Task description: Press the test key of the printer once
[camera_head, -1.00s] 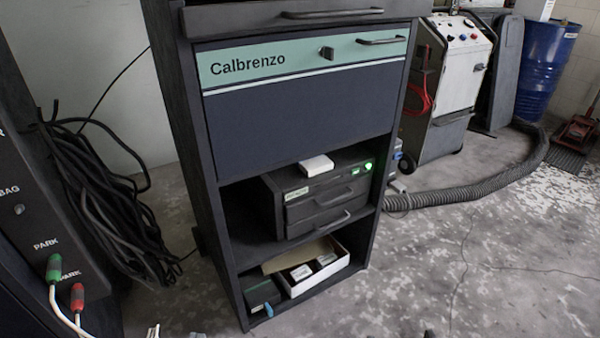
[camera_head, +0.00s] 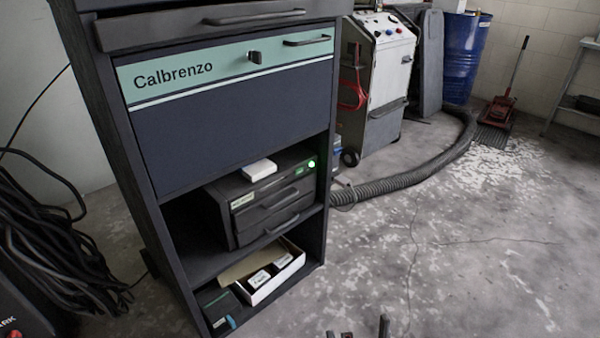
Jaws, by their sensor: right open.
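The printer (camera_head: 262,201) is a dark box with two handled fronts on the open middle shelf of the Calbrenzo cabinet. A round green light (camera_head: 311,163) glows at the upper right of its front. A small marking shows beside the light, but I cannot read it or make out the test key. A white block (camera_head: 259,170) lies on top of the printer. My right gripper (camera_head: 362,331) shows only as fingertips at the bottom edge, open and apart from the cabinet, below and to the right of the printer. My left gripper is not in view.
The cabinet (camera_head: 232,132) has a closed front above the printer and an open box (camera_head: 262,290) on its bottom shelf. Black cables (camera_head: 50,250) hang at the left. A grey hose (camera_head: 410,178) runs behind at the right. The floor (camera_head: 490,250) at the right is clear.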

